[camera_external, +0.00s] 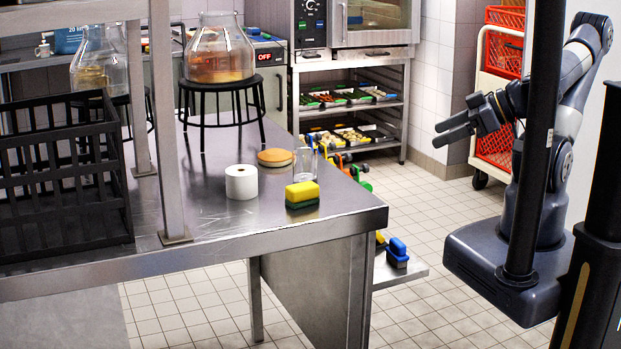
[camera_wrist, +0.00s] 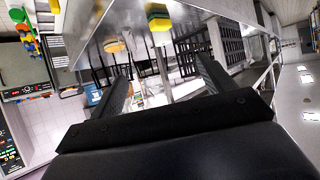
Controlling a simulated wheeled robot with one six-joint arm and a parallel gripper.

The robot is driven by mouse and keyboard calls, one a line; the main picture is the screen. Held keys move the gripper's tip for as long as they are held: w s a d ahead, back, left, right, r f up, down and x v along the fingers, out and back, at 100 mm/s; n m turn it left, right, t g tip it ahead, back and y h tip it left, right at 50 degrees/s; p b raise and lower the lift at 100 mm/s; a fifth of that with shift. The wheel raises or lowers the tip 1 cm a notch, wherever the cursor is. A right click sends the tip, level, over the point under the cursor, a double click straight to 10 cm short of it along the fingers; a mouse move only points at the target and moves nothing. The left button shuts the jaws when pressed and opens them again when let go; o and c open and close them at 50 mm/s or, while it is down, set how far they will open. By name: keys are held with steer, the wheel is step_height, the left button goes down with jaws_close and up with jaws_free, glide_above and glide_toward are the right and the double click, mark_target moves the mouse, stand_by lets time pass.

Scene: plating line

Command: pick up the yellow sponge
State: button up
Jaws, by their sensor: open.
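The yellow sponge (camera_external: 302,191) lies near the front right corner of the steel table (camera_external: 340,215); its underside looks dark green. It also shows in the wrist view (camera_wrist: 158,14) near the top edge, beyond my fingertips. My gripper (camera_external: 455,130) is open and empty in the external view, in the air to the right of the table and well apart from the sponge. Its two spread fingers also show in the wrist view (camera_wrist: 162,72).
A white paper roll (camera_external: 241,183), a clear glass (camera_external: 305,164) and a round tan item (camera_external: 275,157) stand near the sponge. A black crate (camera_external: 60,190) and a glass jar on a black stand (camera_external: 222,118) are farther left. A dark post (camera_external: 540,110) passes before my arm.

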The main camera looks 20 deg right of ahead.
steer(key=c, duration=0.3)
steer(key=shift+c, duration=0.2)
